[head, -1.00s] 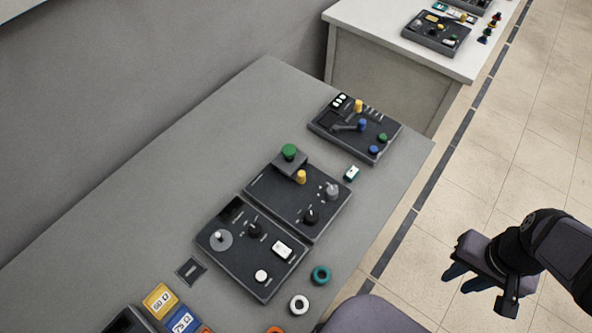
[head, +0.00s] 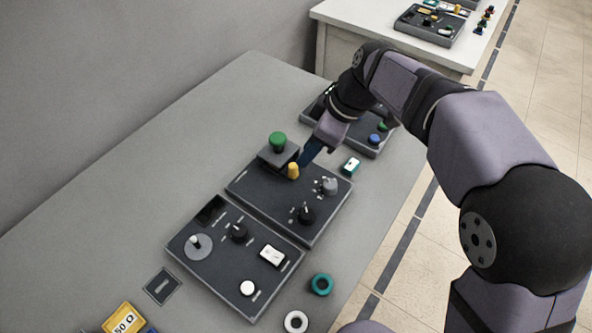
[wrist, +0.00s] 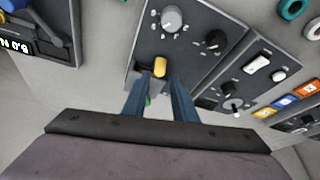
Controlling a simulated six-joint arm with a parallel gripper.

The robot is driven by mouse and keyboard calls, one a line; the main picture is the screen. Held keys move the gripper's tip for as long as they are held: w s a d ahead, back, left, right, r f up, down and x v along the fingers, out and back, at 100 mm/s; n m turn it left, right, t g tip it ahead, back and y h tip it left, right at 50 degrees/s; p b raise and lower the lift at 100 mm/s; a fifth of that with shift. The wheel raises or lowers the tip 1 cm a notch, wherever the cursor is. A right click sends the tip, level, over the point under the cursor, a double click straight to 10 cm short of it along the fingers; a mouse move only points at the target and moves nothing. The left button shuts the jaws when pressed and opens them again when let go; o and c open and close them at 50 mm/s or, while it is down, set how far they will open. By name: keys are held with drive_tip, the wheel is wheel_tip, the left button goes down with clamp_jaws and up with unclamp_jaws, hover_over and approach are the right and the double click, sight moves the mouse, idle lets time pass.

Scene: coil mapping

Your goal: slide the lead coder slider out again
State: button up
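My gripper (head: 304,162) is at the middle dark panel (head: 270,205), close to a yellow knob (head: 293,171) and a raised dark block with a green knob (head: 278,141). No readable label tells which part is the lead coder slider. In the wrist view, the two blue fingers (wrist: 160,80) are apart, with the yellow knob (wrist: 160,66) showing in the gap near their tips. A bit of green (wrist: 147,100) shows between the fingers. I cannot tell whether either finger touches the knob.
A second panel (head: 215,262) with knobs and switches lies next to it at the front. A far panel (head: 368,142) is partly hidden behind my arm. A small teal-and-white part (head: 350,166) and a teal ring (head: 321,284) lie at the table's right side.

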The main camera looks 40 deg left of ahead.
sight(295, 166)
drive_tip(key=shift+p+x, duration=0.45)
drive_tip(key=shift+x, duration=3.25)
drive_tip(key=shift+a+r, duration=0.1)
drive_tip(key=shift+a, duration=0.1)
drive_tip(key=shift+c, duration=0.6)
clamp_jaws()
